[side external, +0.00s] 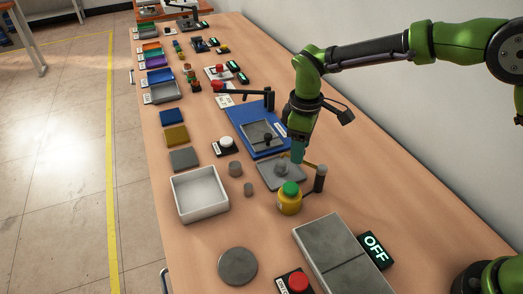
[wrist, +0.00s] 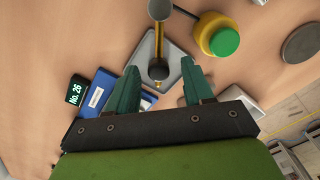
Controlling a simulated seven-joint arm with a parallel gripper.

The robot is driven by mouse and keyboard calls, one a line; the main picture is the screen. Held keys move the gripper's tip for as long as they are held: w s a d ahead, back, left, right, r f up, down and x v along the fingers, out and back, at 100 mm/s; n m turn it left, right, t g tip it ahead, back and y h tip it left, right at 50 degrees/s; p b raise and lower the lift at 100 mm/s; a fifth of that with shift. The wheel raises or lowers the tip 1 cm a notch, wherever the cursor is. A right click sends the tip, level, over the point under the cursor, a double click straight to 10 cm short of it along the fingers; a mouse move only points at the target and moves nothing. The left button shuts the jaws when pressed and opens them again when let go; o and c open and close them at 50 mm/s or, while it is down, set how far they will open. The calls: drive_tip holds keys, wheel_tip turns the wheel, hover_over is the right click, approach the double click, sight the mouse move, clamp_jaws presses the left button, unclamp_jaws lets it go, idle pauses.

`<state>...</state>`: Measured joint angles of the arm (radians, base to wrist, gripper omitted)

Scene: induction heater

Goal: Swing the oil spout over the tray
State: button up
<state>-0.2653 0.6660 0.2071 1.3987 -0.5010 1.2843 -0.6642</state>
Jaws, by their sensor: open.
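The oil spout is a thin brass tube (wrist: 159,42) reaching out from the top of a grey post (wrist: 160,9). In the side view the post (side external: 320,180) stands at the right of a grey square tray (side external: 295,183). In the wrist view the tube runs over the tray (wrist: 175,72) toward a dark round knob (wrist: 158,71). My gripper (wrist: 160,67) is open, with its two teal fingers apart on either side of the knob and not visibly touching it. In the side view my gripper (side external: 298,151) hides the far part of the tube.
A yellow canister with a green top (side external: 290,199) stands just in front of the tray, linked to the post by a dark bar. A blue board (side external: 240,113) lies behind. A white bin (side external: 199,215) stands left. An OFF display (side external: 375,250) and grey plates (side external: 335,255) are front right.

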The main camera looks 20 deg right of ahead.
wheel_tip(320, 180, up, 17)
idle(0.5)
drive_tip(key=s+d+f+m+t+y, duration=0.1)
drive_tip(key=s+d+m+t, duration=0.2)
drive_tip(key=s+d+m, duration=0.3)
drive_tip(key=s+d+f+m+t+y, duration=0.1)
drive_tip(key=s+d+m+t, duration=0.3)
drive_tip(key=s, duration=1.2)
drive_tip(key=d+m, duration=0.3)
drive_tip(key=d, duration=0.3)
drive_tip(key=shift+s+d, duration=0.15)
